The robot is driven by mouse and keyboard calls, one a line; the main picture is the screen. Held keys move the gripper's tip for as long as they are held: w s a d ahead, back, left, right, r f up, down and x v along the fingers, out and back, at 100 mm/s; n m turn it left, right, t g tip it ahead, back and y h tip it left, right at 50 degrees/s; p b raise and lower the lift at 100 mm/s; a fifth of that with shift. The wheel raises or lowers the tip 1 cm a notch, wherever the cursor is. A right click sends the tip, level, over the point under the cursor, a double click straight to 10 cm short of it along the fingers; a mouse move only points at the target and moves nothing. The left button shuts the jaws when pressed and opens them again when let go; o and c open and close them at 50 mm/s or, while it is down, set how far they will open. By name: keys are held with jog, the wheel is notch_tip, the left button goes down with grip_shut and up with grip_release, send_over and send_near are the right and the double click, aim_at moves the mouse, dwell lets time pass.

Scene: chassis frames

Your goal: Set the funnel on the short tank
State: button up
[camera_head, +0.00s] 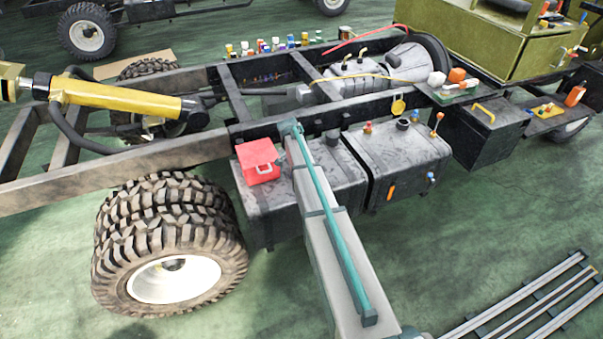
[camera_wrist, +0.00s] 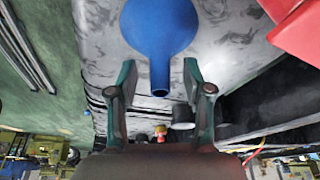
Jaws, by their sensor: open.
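A blue funnel (camera_wrist: 160,28) shows in the wrist view over a grey tank top. Its wide bowl is at the top of the picture and its narrow spout points down toward my gripper. My gripper (camera_wrist: 161,82) is open, with a teal finger on each side of the spout and a gap to each side. In the head view my arm hides the funnel and the fingertips. Two dark grey tanks hang side by side on the chassis, a left tank (camera_head: 338,187) and a right tank (camera_head: 405,158). I cannot tell for sure which is the short one.
A red box (camera_head: 258,161) stands on the left tank, close to the funnel in the wrist view (camera_wrist: 298,30). The right tank has a dark neck (camera_head: 403,124) and small fittings on top. The chassis rail (camera_head: 190,152) runs behind.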

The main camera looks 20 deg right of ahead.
grip_shut()
jog(key=shift+r, duration=0.1)
